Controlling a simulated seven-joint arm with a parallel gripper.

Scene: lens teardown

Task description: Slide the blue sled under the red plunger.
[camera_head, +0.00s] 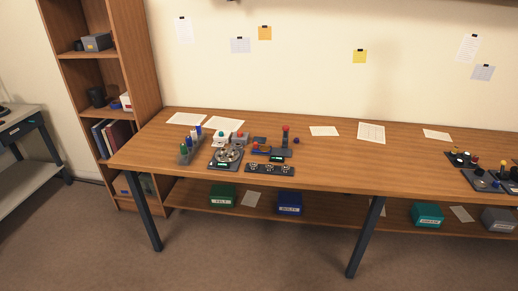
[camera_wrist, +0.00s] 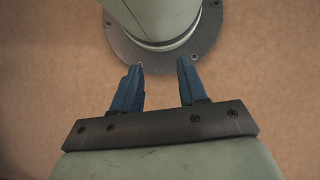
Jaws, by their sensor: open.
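The red plunger (camera_head: 285,130) stands upright on a dark press-like stand on the wooden table, near the middle of the head view. A small blue part (camera_head: 257,149), which looks like the blue sled, lies just left of the stand; it is too small to make out well. My gripper (camera_wrist: 160,80) shows only in the wrist view. Its two blue fingers are apart with nothing between them. It is away from the table things, over brown floor and my own base.
On the table (camera_head: 350,153), a round device (camera_head: 228,155), a dark panel (camera_head: 270,169) and a rack of bottles (camera_head: 188,150) stand left of and before the plunger. Papers lie behind. More devices (camera_head: 480,170) sit at the far right. The table between is clear.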

